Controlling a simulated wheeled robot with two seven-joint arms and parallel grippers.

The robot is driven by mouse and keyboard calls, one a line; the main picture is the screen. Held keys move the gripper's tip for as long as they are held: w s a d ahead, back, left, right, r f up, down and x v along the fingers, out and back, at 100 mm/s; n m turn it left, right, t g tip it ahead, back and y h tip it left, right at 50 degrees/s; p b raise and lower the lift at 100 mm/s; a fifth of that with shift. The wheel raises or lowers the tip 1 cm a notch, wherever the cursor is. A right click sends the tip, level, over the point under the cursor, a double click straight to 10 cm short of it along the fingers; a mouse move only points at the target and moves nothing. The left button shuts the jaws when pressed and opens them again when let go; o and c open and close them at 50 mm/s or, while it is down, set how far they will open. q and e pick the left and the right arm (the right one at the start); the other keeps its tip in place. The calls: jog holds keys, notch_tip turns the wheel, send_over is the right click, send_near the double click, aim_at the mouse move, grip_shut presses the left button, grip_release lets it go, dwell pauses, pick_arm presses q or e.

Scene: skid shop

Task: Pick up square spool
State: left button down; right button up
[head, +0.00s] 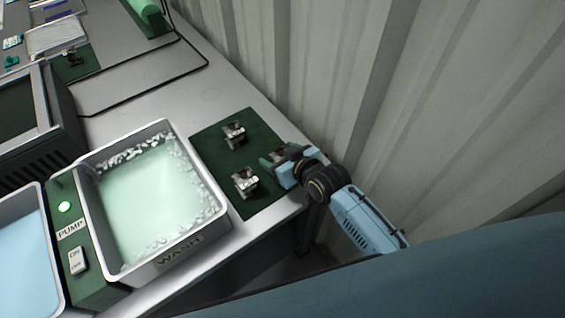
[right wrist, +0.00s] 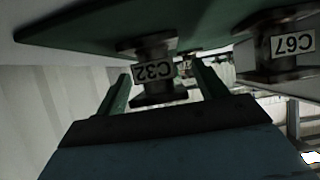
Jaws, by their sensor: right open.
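Several small metal spools with flanged ends and white labels stand on a dark green mat (head: 212,143). One spool (head: 234,133) is at the back, one (head: 245,181) at the front, and one (head: 280,155) is at the right, partly hidden by my right gripper (head: 272,160). In the right wrist view, my right gripper (right wrist: 160,88) is open. The spool labelled C32 (right wrist: 152,72) shows between its two green fingers, with gaps on both sides. Another spool, labelled C67 (right wrist: 280,45), is off to the right. I cannot tell which spool is the square one. My left gripper is out of view.
A WASH tub (head: 166,262) with pale green foamy liquid stands left of the mat. A green PUMP panel (head: 93,288) and a blue-filled tub (head: 22,250) are further left. A corrugated wall (head: 330,70) runs behind the bench. The bench (head: 205,92) behind the mat is clear.

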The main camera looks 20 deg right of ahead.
jog(key=shift+w+a+f, duration=0.15)
jog(key=shift+w+f, duration=0.05)
jog(key=shift+w, duration=0.1)
jog(key=shift+c, duration=0.4)
jog(key=shift+r, duration=0.1)
jog(key=c, duration=1.1)
